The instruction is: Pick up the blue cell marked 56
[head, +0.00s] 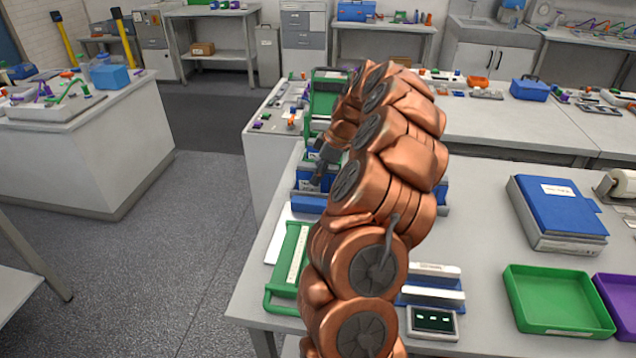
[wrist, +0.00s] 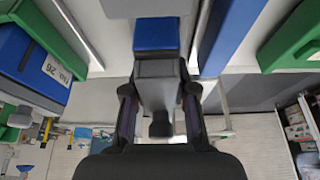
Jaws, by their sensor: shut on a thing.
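My gripper (wrist: 160,105) is shut on the grey cap of a blue cell (wrist: 157,36), with one finger on each side of the cap. No number shows on this cell's visible faces. In the head view my gripper (head: 325,160) is small and partly hidden by my copper-coloured arm. It is at blue and grey equipment (head: 307,185) on the bench. Another blue block with a white number label (wrist: 50,68) is at the left of the wrist view; I cannot read the number surely.
A green frame (head: 324,100) stands behind my gripper. A green-edged holder (head: 289,268) and a small display (head: 433,320) are near the bench's front. Bare bench lies between.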

